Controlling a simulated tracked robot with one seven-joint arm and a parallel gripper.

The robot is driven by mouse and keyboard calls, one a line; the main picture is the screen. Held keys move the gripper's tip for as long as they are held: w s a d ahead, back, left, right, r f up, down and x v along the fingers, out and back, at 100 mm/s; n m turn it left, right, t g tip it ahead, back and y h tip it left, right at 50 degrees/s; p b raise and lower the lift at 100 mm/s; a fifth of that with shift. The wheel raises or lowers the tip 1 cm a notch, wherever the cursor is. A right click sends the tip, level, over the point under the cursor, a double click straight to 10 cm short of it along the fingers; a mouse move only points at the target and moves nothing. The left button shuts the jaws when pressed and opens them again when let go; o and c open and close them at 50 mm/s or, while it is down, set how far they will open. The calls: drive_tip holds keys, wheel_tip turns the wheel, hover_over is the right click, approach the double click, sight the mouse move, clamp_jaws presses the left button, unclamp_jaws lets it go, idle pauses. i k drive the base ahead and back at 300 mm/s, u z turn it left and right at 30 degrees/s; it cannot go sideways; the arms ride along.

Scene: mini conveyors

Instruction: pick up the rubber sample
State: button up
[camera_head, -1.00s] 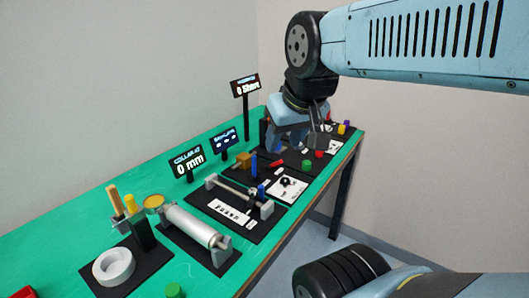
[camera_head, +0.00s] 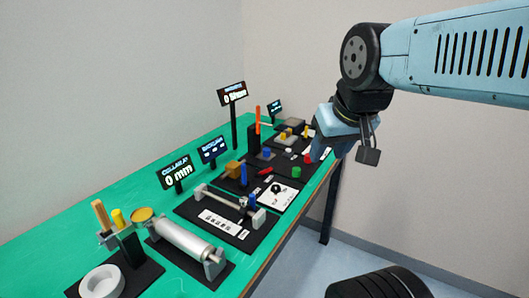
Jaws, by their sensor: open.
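I cannot tell for sure which piece is the rubber sample. Several small samples stand on the black boards at the far part of the green bench: a green cylinder (camera_head: 296,172), a red piece (camera_head: 307,158), a blue piece (camera_head: 267,153) and a white piece (camera_head: 288,151). A small red piece (camera_head: 265,172) lies near them. My gripper (camera_head: 350,150) is open and empty. In the picture it is to the right of the samples, above the bench's right edge, and appears apart from them. It may hide part of the far boards.
The green bench (camera_head: 120,215) bears a silver roller (camera_head: 185,240), a white ring (camera_head: 101,283), a rod fixture (camera_head: 222,200) and a white card with a black knob (camera_head: 277,188). Dark sign posts, one being the tall sign (camera_head: 232,93), stand along the back.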

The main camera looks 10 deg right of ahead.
sight(266, 151)
drive_tip(key=z, duration=0.05)
drive_tip(key=i, duration=0.5)
drive_tip(key=z, duration=0.35)
drive_tip(key=k, duration=0.35)
drive_tip(key=z, duration=0.5)
drive_tip(key=i, duration=0.75)
drive_tip(key=u, duration=0.05)
